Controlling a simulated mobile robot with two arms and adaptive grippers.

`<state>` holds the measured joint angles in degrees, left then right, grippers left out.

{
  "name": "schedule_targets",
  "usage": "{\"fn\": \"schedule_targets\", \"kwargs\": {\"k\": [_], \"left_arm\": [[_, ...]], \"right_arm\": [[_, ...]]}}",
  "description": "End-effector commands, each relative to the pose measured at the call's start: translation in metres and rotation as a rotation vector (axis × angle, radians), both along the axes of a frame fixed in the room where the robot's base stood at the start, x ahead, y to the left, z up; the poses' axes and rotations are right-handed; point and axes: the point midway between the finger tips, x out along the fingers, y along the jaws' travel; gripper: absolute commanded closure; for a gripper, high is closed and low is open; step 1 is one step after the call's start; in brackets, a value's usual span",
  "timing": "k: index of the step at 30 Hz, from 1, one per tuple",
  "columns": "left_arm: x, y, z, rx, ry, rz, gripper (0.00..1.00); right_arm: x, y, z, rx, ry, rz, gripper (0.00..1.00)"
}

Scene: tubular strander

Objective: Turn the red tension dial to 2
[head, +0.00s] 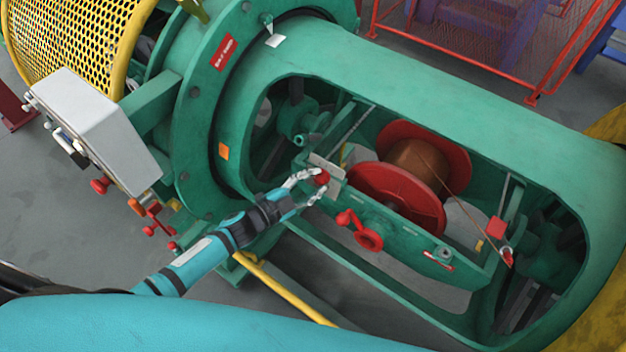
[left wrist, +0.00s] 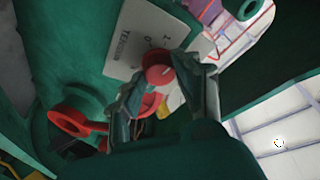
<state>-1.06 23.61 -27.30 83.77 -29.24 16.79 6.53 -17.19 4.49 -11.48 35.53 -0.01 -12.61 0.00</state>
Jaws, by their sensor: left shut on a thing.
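The red tension dial (head: 322,178) sits on the green cradle wall inside the machine's opening. It also shows in the left wrist view (left wrist: 158,75), next to a pale plate (left wrist: 150,38) lettered TENSION with numbers. My left gripper (head: 314,182) reaches in from the left and is shut on the dial, one finger on each side. In the left wrist view the fingers (left wrist: 160,82) flank the dial and cover part of it. I cannot read the dial's setting. My right gripper is not in view.
A red spool (head: 398,195) with brown wire sits in the cradle behind the dial. A red crank-like handle (head: 360,230) stands close to the right of my gripper. The green tube's rim surrounds the opening. A grey control box (head: 95,125) stands at left.

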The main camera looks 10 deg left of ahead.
Motion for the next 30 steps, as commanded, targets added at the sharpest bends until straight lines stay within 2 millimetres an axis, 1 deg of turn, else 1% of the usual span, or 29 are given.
{"fn": "schedule_targets", "kwargs": {"k": [1,9,26,27,30], "left_arm": [[0.0002,0.0007,0.0016,0.026,-0.01,-0.009,0.99],[0.0005,0.0008,0.0009,0.119,-0.048,-0.038,0.99],[0.0002,0.0004,0.0001,0.144,-0.058,-0.047,0.99],[0.0002,0.0004,0.0001,0.144,-0.058,-0.047,0.65],[0.0002,0.0004,0.0001,0.144,-0.058,-0.047,0.52]], "right_arm": [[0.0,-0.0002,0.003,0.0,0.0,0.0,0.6],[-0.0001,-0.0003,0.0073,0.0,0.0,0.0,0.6],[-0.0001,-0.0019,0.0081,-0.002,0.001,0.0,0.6],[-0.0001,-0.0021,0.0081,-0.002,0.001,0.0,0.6],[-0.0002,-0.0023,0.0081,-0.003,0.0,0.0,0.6]]}}
